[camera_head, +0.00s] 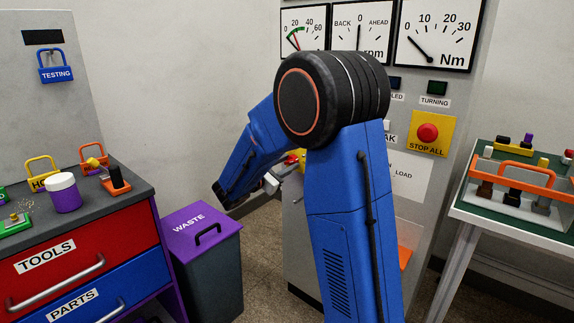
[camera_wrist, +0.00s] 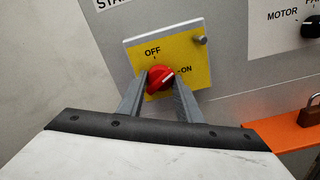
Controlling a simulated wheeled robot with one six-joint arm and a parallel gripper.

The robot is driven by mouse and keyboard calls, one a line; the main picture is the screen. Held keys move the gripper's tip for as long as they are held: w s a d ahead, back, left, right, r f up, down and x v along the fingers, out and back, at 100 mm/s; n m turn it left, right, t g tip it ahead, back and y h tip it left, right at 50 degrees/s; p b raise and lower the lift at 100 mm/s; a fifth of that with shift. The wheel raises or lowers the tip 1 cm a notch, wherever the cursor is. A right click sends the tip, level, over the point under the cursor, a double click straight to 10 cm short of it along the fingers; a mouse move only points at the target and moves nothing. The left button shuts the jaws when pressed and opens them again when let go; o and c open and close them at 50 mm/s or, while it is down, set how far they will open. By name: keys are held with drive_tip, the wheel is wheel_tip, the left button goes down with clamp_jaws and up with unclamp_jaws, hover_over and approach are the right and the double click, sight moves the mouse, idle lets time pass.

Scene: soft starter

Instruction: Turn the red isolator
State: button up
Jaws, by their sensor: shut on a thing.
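The red isolator (camera_wrist: 160,78) is a round knob on a yellow plate (camera_wrist: 203,72) marked OFF at the top and ON at the right. Its white pointer line slants up to the right, toward ON. My gripper (camera_wrist: 160,84) is shut on the knob, with one grey finger at each side of it. In the head view the isolator (camera_head: 292,159) shows only in part behind my blue arm, and my gripper (camera_head: 275,180) is at the cabinet front beside it.
A motor switch (camera_wrist: 313,27) and an orange ledge with a padlock (camera_wrist: 313,108) are to the right. The purple waste bin (camera_head: 205,232) stands left of the cabinet. A red STOP ALL button (camera_head: 428,133) is on the cabinet, right of my arm.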

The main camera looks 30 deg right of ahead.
drive_tip(key=n, duration=0.6)
drive_tip(key=shift+n, duration=0.3)
drive_tip(key=n, duration=0.5)
drive_tip(key=shift+n, duration=0.4)
drive_tip(key=o, duration=1)
drive_tip(key=shift+o, duration=0.2)
drive_tip(key=v, duration=1.7)
drive_tip(key=shift+a, duration=0.2)
drive_tip(key=shift+s, duration=0.1)
